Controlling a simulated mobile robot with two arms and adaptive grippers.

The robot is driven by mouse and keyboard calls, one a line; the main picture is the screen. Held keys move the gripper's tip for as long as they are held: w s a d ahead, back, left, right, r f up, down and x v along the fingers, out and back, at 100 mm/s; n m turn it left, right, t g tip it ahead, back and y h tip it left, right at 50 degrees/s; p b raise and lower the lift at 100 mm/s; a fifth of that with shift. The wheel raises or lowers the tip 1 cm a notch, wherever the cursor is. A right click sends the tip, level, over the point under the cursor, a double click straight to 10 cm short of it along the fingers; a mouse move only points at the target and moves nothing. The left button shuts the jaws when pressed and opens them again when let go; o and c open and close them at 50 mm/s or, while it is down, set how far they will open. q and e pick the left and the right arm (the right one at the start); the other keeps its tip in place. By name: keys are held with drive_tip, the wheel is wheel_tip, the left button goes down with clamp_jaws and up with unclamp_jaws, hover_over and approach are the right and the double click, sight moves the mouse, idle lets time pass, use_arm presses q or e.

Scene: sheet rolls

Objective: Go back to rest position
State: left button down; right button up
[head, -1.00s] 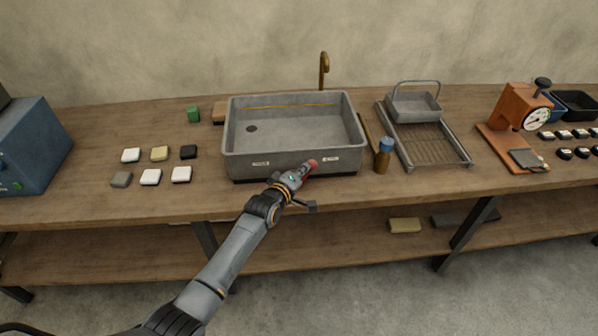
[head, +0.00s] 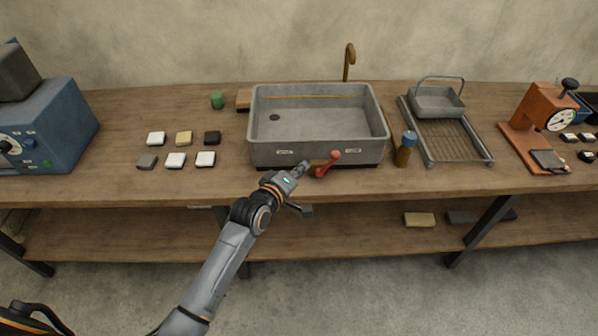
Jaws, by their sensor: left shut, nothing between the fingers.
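My left gripper (head: 302,168) is shut and empty in the head view, in front of the grey sink basin (head: 310,154), at the table's front edge. Its arm reaches in from the bottom of the view. A red-handled tool (head: 329,163) lies just right of the fingertips, against the basin's front; I cannot tell whether the fingers touch it. My right gripper is not in view.
A wooden bench (head: 110,180) bears several small blocks, a blue machine (head: 46,130) at left, a blue-capped bottle (head: 405,150), a drying rack (head: 450,140) and an orange dial scale (head: 540,115) at right. The bench front left of the arm is clear.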

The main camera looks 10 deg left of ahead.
use_arm(q)
drive_tip(key=shift+s+a+r, duration=0.1)
drive_tip(key=shift+s+r, duration=0.1)
drive_tip(key=shift+s, duration=0.3)
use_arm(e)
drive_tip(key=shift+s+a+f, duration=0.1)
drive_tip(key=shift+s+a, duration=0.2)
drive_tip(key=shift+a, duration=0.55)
